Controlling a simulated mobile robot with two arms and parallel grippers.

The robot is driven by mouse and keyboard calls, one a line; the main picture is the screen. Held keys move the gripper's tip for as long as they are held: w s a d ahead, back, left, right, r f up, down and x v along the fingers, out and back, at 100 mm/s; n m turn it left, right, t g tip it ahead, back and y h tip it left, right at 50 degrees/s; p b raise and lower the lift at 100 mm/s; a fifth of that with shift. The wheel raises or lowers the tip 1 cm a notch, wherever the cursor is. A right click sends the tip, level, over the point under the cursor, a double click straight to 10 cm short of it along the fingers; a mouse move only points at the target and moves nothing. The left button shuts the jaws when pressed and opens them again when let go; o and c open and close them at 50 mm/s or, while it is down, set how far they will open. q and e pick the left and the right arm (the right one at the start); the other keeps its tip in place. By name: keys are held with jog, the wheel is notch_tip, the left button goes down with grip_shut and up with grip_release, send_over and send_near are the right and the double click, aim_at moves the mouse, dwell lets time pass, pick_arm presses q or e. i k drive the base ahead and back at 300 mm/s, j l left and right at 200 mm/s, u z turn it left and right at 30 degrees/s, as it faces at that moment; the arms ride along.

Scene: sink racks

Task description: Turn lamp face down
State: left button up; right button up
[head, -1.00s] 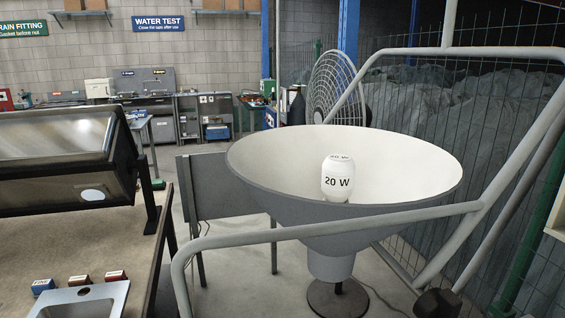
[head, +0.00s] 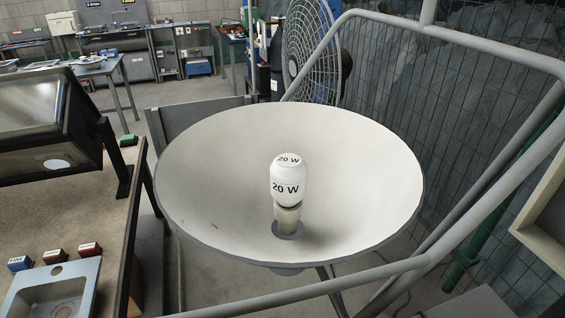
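The lamp (head: 215,170) is a wide grey bowl-shaped shade with a pale inside, in the middle of the head view. Its open side faces up and is tilted a little toward me. A white bulb (head: 288,180) marked "20 W" stands upright in a socket at the bottom of the bowl. The lamp's stand below the shade is mostly hidden. Neither of my grippers shows in this view.
A grey tube frame (head: 440,42) passes in front of, beside and behind the lamp. A bench with a metal sink (head: 52,290) and small coloured boxes (head: 54,256) is at the left. A glossy dark-framed box (head: 45,125) stands above it. A fan (head: 312,50) is behind.

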aim_at(365, 185)
jog(key=k+j+z, duration=0.3)
jog(key=k+j, duration=0.25)
jog(key=k+j+z, duration=0.3)
jog(key=k+j, duration=0.3)
